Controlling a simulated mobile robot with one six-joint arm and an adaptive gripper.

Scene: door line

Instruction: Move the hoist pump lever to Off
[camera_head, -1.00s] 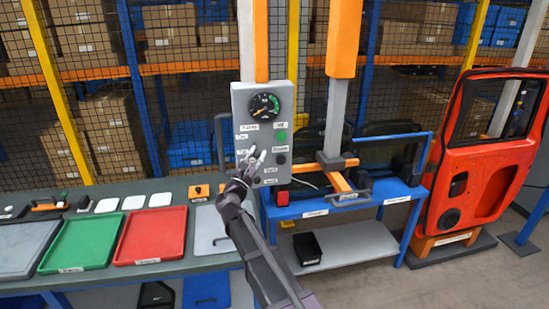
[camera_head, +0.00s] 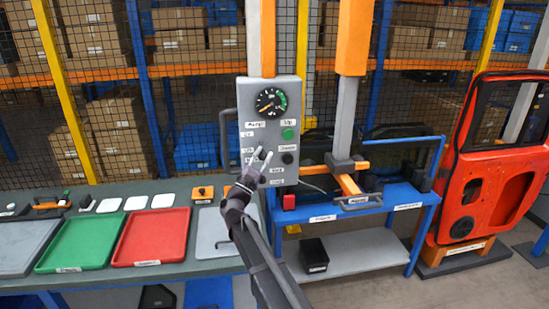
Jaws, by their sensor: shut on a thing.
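The grey hoist control panel (camera_head: 287,177) stands upright behind the bench, with a round gauge, small white labels, a green button and a dark button. One label at upper left reads like "Pump". My gripper (camera_head: 264,157) is at the lower left of the panel face, beside the small labels below "Pump". Its fingers are shut on the pump lever. The lever itself is hidden by the fingers, so its exact angle cannot be read.
A green tray (camera_head: 50,262) and a red tray (camera_head: 121,255) lie on the bench at left. An orange car door (camera_head: 470,205) stands at far right.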

